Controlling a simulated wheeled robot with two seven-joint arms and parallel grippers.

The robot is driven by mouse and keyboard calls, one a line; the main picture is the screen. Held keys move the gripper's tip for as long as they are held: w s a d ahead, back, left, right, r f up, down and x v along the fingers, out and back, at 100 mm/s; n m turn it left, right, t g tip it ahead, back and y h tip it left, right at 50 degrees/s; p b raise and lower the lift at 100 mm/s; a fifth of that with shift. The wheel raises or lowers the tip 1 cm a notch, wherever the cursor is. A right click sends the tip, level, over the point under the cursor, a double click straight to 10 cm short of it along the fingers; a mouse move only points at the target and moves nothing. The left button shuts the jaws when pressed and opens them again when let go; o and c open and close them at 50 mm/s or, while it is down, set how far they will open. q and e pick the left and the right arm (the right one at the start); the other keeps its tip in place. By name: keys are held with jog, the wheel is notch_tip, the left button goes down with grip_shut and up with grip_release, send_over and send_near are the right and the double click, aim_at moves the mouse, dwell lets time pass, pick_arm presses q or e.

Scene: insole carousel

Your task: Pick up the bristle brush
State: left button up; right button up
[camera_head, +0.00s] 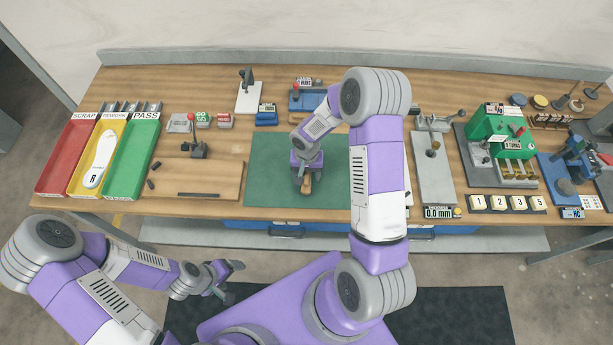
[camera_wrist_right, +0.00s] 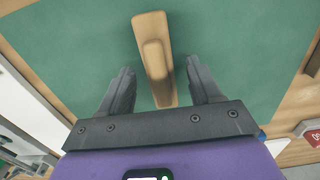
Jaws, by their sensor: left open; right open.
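The bristle brush (camera_wrist_right: 153,52) lies on the green mat (camera_wrist_right: 228,50) in the right wrist view, its wooden body between the two dark fingers of my open right gripper (camera_wrist_right: 162,85). The fingers show a gap on each side of it. In the head view only a small wooden part of the brush (camera_head: 307,184) shows under my right gripper (camera_head: 305,178); the rest is hidden by the gripper. Its bristles are not visible. My left gripper (camera_head: 228,280) is open and empty, in front of the table, away from the brush.
Red (camera_head: 66,158), yellow (camera_head: 77,187) and green (camera_head: 131,160) trays stand at the left; the yellow one holds a white insole (camera_head: 100,160). A blue fixture (camera_head: 306,100) stands behind the mat. A grey gauge stand (camera_head: 431,165) and green machine (camera_head: 497,130) are at the right.

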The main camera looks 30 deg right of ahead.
aim_at(307, 173)
jog(key=shift+f, duration=0.2)
grip_shut()
jog(key=shift+r, duration=0.15)
notch_tip(307, 173, up, 10)
jog(key=shift+f, duration=0.1)
dwell(0.4)
